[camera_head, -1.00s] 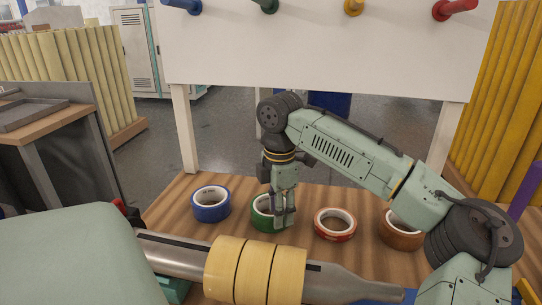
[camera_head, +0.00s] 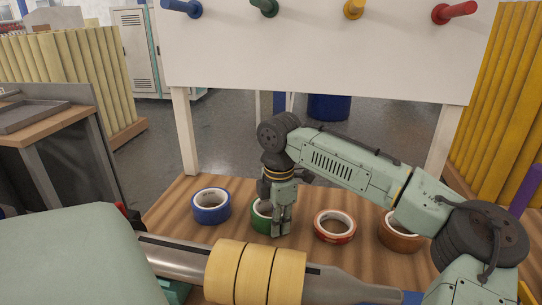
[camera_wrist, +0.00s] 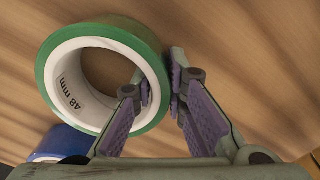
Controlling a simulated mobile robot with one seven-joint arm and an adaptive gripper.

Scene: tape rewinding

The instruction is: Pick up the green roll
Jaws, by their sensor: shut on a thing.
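The green roll (camera_head: 261,217) lies flat on the wooden table, between the blue roll and the red roll. In the wrist view the green roll (camera_wrist: 60,58) shows its white core marked "48 mm". My gripper (camera_head: 281,232) points down at the roll's right side and hides part of it. In the wrist view my gripper (camera_wrist: 163,88) has one finger inside the ring and the other outside, shut on the roll's wall.
The blue roll (camera_head: 211,206) lies to the left; the red roll (camera_head: 334,226) and brown roll (camera_head: 401,231) lie to the right. A white board (camera_head: 320,50) with coloured pegs stands behind. A machine with yellow rolls (camera_head: 255,273) is in front.

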